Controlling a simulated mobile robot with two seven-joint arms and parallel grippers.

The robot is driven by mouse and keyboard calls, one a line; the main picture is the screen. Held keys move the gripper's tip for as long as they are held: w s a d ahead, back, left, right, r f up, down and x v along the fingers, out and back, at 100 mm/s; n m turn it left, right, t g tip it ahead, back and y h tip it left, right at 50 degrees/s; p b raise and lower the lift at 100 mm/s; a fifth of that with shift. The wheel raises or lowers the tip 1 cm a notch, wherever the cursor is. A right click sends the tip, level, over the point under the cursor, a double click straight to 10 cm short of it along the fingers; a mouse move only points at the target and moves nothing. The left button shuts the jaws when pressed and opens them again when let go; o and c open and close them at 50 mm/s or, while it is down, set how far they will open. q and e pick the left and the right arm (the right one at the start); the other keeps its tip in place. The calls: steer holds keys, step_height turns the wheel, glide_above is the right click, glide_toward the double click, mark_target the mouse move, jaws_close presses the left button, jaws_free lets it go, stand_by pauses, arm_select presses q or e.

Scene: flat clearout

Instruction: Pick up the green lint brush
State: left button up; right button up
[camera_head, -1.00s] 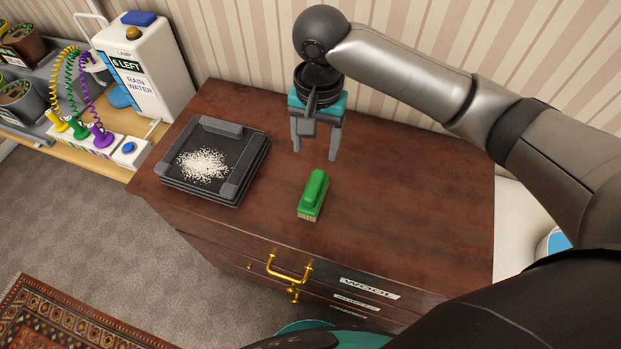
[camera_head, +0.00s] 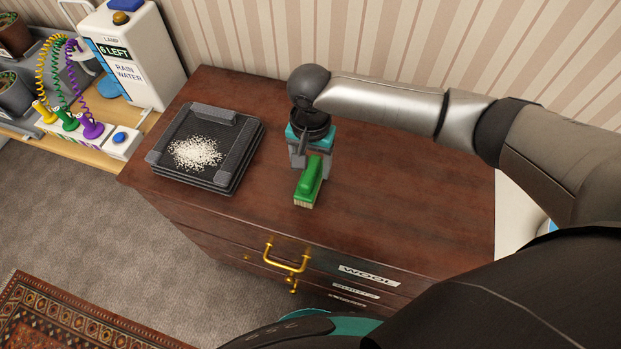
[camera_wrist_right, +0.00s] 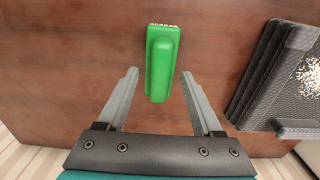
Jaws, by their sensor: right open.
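The green lint brush (camera_head: 309,181) lies on the brown wooden chest top, with its pale bristles showing at the end towards the chest's front. In the right wrist view the brush (camera_wrist_right: 161,62) points its handle end in between the two fingers. My right gripper (camera_head: 310,172) is open and right at the brush's far end. In the right wrist view the fingers of the gripper (camera_wrist_right: 160,88) stand apart on either side of the handle's near end, with a gap to each side. The left gripper is not in view.
A black tray (camera_head: 158,158) with a heap of white grains stands left of the brush on the chest (camera_head: 400,215). The chest's front has brass handles (camera_head: 286,259) and a "WOOL" label. The chest top right of the brush is clear. A striped wall rises behind.

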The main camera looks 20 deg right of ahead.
step_height(320, 180, down, 2)
steer(key=shift+f, duration=0.1)
jaws_close()
stand_by(0.5)
